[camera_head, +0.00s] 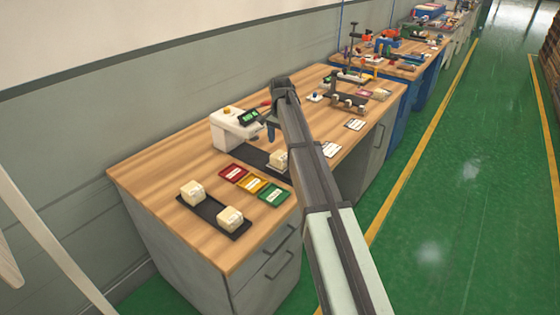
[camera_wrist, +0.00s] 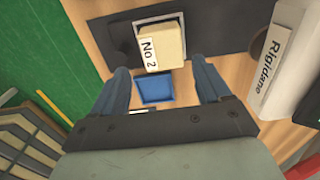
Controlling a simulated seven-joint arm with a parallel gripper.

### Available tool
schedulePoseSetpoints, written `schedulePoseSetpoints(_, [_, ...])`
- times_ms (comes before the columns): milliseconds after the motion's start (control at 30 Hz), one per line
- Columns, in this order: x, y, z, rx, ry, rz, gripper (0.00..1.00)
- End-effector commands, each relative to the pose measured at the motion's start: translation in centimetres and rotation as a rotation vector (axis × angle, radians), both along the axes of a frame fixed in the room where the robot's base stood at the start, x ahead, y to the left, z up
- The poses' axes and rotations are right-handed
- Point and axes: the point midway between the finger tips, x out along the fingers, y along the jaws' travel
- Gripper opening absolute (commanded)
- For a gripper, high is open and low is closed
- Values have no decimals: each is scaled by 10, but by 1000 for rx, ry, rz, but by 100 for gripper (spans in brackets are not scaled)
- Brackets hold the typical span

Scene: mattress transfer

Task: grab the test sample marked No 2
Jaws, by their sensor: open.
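The test sample marked No 2 (camera_wrist: 172,48) is a cream block with a white label, seen in the wrist view on a small plate on a dark base. My gripper (camera_wrist: 160,68) is open, its two blue fingers pointing toward the block's near side; nothing is held. In the head view a cream block (camera_head: 277,160) sits on the dark base of the white machine, partly behind my arm; its label cannot be read there. Two other cream blocks, one at left (camera_head: 188,195) and one nearer (camera_head: 231,219), sit on a black tray (camera_head: 210,209).
The white machine (camera_head: 228,134) stands behind the dark base; its side reads "Rigidane" (camera_wrist: 272,65). A blue square (camera_wrist: 154,88) lies between my fingers in the wrist view. Red (camera_head: 233,174), yellow (camera_head: 251,184) and green (camera_head: 274,195) cards lie beside the tray. Bare wood is left of them.

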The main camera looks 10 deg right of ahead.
Motion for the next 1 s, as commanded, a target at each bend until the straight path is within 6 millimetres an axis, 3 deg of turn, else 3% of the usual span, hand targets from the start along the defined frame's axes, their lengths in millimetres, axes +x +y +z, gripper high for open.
schedulePoseSetpoints(100, [0,0,-18,-1,1,-1,77])
schedulePoseSetpoints(433, [1,1,-38,-1,1,-1,77])
schedulePoseSetpoints(700, [2,2,-72,-1,1,-1,77])
schedulePoseSetpoints(1000, [2,2,-79,0,0,-1,77])
